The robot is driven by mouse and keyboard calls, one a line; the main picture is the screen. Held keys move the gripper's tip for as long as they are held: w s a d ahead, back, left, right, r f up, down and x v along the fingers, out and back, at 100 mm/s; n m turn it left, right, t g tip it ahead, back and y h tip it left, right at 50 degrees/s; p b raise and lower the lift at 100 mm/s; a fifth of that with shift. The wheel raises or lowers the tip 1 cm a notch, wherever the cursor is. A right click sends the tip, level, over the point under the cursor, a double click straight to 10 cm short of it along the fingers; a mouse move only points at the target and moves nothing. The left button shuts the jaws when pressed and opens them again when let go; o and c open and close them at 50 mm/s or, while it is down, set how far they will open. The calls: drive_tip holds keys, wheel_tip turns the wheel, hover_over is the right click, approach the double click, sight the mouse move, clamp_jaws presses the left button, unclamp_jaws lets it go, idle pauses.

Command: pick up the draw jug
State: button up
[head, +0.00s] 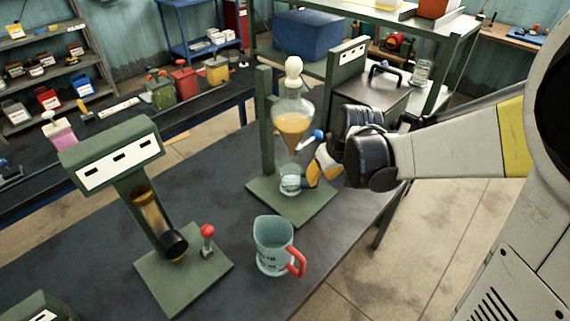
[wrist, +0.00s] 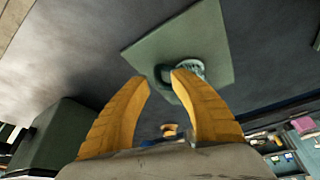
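A small clear glass jug (head: 290,184) stands on the green base plate (head: 268,194) of a funnel stand, under a glass funnel (head: 294,118) holding amber liquid. My gripper (head: 316,172) is just right of this jug, its yellow fingers pointing at it. In the wrist view the fingers of my gripper (wrist: 160,80) are apart. The jug (wrist: 194,66) shows there partly behind the right fingertip, with a dark part between the tips. I cannot tell whether a finger touches it. A larger clear jug with a red handle (head: 274,246) stands nearer on the bench.
The funnel's blue-ended tap (head: 317,135) is just above my gripper. A second green stand (head: 130,165) with an amber tube and a red-knobbed lever (head: 207,238) is at left. The dark bench (head: 215,170) is clear between the stands.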

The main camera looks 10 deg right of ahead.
drive_tip(key=b+x, duration=0.1)
drive_tip(key=x, duration=0.2)
drive_tip(key=b+x, duration=0.1)
drive_tip(key=x, duration=0.1)
drive_tip(key=shift+w+f+b, duration=0.3)
drive_tip(key=shift+w+b, duration=0.05)
drive_tip(key=shift+r, duration=0.1)
clamp_jaws()
